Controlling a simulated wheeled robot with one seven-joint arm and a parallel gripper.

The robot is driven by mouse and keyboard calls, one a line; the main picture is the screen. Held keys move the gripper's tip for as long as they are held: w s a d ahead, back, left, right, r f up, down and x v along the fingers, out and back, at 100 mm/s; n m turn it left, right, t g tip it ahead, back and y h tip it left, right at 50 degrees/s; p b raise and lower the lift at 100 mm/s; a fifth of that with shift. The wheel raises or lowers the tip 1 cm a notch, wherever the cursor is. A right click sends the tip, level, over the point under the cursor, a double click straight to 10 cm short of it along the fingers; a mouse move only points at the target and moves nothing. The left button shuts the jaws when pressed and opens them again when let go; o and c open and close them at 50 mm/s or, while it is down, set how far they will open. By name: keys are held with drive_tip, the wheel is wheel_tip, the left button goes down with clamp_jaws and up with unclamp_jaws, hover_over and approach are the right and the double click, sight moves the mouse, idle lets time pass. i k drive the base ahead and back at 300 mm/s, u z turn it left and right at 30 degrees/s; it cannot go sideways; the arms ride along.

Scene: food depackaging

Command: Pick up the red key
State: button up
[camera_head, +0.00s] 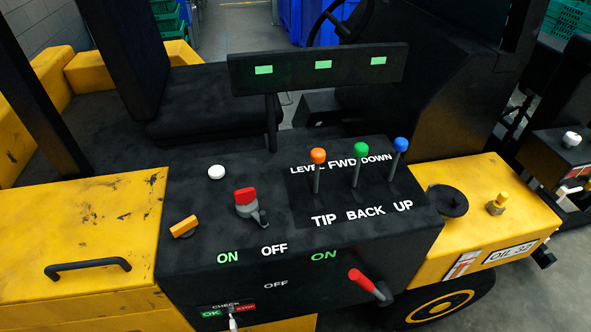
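A red-topped key (246,196) stands in a grey round switch on the sloping top of the black control panel (195,245). A small dark grey piece hangs at the switch's lower right. A second red thing, a lever-like handle (362,281), sticks out of the panel's front face at lower right, on a grey mount. My gripper is not in view, so its place relative to the key cannot be seen.
Three levers with orange (318,156), green (361,149) and blue (400,144) knobs stand right of the key. A white button (216,172) and orange knob (184,226) are to its left. A black display bar (295,69) rises behind. A black handle (88,268) lies left.

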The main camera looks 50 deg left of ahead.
sight(245, 197)
drive_tip(key=i, duration=0.5)
drive_tip(key=u, duration=3.1)
